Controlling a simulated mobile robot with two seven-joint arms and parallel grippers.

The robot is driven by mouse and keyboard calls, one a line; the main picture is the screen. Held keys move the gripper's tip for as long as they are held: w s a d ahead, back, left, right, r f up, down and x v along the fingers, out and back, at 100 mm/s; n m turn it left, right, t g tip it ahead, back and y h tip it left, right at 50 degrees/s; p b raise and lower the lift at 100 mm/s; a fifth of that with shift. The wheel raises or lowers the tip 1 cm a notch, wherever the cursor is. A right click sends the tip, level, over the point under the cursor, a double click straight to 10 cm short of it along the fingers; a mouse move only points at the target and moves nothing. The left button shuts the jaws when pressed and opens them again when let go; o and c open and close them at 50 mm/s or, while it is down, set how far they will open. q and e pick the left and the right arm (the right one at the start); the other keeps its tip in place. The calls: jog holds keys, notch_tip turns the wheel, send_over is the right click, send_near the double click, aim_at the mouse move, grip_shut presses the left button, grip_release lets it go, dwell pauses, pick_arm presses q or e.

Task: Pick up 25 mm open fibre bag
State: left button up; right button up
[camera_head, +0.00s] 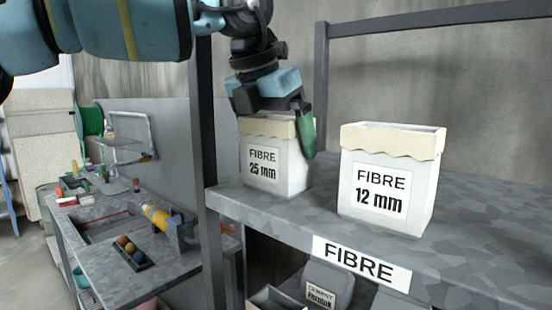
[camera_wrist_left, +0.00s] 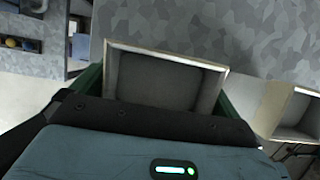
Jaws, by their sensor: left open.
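The 25 mm fibre bag (camera_head: 262,172) is a white box-like bag with a cream folded top, upright on the grey shelf (camera_head: 290,212). My left gripper (camera_head: 285,122) is at its top, coming from above, with a green finger along the bag's right side. In the left wrist view the bag's open top (camera_wrist_left: 165,80) lies between the green fingers, one at each side. The gripper is open; whether the fingers touch the bag I cannot tell. The far finger is hidden in the head view. My right gripper is not in view.
A similar 12 mm fibre bag (camera_head: 385,185) stands to the right on the same shelf, with a gap between them. A dark shelf post (camera_head: 208,170) stands close on the left. A workbench (camera_head: 125,235) with tools is at lower left.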

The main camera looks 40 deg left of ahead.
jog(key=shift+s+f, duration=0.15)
pick_arm(q)
jog(key=c, duration=0.8)
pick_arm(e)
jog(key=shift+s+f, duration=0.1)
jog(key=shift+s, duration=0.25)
pick_arm(q)
jog(key=shift+r, duration=0.25)
jog(key=shift+c, duration=0.2)
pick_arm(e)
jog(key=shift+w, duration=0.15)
pick_arm(q)
jog(key=shift+r, duration=0.2)
jog(key=s+d+r+b, duration=0.1)
jog(key=s+d+r, duration=0.3)
jog(key=s+d, duration=0.6)
jog(key=shift+s+d, duration=0.4)
jog(key=shift+s, duration=0.4)
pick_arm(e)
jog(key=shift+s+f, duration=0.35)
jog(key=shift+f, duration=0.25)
pick_arm(q)
jog(key=shift+s+r, duration=0.1)
